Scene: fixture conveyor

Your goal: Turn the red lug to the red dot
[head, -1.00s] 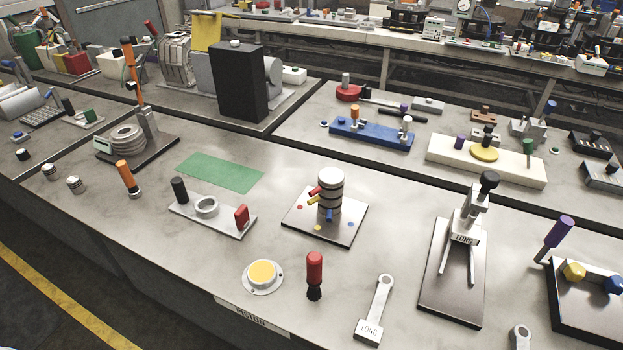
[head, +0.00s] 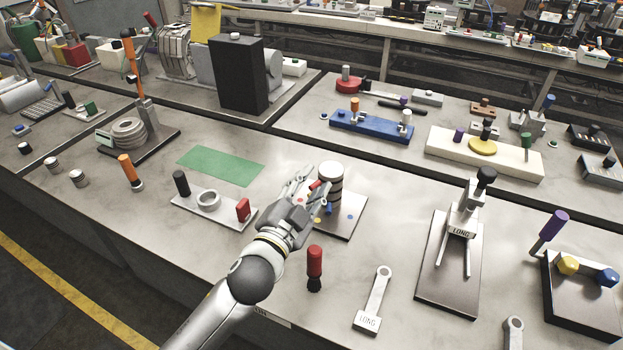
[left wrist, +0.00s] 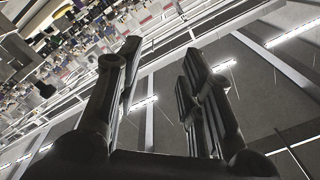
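The fixture is a dark-banded white cylinder (head: 331,171) standing on a square metal plate (head: 352,203). The red lug (head: 315,185) sticks out from its left side. A blue lug (head: 329,209) shows lower on the front. My right gripper is not in view.
A red-handled tool (head: 315,266) stands in front of the fixture, right of my left arm. A grey plate with a ring and red block (head: 243,210) lies to the left. A LONG wrench (head: 377,290) lies front right. A green mat (head: 221,166) is behind left.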

